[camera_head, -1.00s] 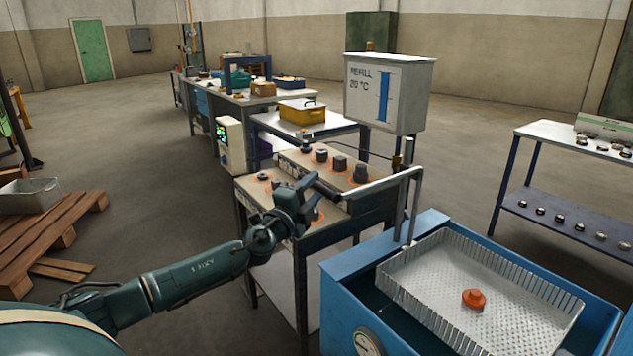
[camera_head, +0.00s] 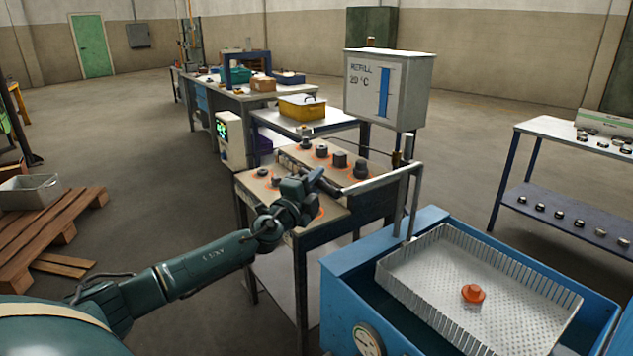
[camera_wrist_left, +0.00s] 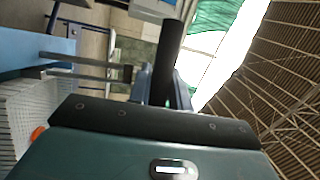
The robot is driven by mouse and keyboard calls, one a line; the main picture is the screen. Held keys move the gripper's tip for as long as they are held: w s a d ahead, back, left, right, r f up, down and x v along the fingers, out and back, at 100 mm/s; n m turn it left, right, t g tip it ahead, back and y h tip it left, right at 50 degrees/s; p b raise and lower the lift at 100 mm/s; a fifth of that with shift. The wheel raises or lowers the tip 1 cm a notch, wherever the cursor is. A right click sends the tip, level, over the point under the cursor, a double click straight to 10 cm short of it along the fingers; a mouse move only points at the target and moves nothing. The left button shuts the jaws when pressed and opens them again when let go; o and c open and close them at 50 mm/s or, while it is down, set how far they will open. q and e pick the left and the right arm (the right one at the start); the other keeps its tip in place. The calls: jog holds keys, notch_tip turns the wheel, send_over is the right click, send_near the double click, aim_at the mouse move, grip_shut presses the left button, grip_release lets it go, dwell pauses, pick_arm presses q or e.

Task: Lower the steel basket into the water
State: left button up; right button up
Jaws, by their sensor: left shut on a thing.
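The steel basket (camera_head: 520,305), a perforated tray with slotted walls, sits inside the blue tank (camera_head: 340,300) and holds an orange part (camera_head: 473,293). Dark water shows beside its near left wall; its floor shows clear of water. A grey bent lever (camera_head: 385,181) rises from the tank's left side by the basket and reaches left to a dark grip. My left gripper (camera_head: 311,188) is shut on this grip, above the low bench. In the left wrist view the black grip (camera_wrist_left: 170,55) stands between the fingers. My right gripper is not in view.
A bench with dark cylinders (camera_head: 339,159) stands under my left gripper. A white refill box (camera_head: 388,90) stands behind the lever. A gauge (camera_head: 367,341) is on the tank front. A rack with small parts (camera_head: 570,205) stands right; a pallet (camera_head: 45,220) lies left.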

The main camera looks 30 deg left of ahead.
pick_arm(q)
jog(key=shift+f, duration=0.15)
grip_shut()
jog(key=shift+f+b, duration=0.3)
jog(key=shift+b, duration=0.15)
notch_tip(320, 180, down, 23)
jog(key=b, duration=2.2)
jog(key=shift+b, duration=0.4)
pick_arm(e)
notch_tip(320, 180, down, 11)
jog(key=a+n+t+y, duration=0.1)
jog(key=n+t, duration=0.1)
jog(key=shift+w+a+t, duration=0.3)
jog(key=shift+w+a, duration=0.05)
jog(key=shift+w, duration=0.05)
pick_arm(q)
jog(key=shift+d, duration=0.15)
jog(key=o, duration=0.7)
grip_release()
jog(key=shift+o, duration=0.8)
jog(key=shift+r, duration=0.2)
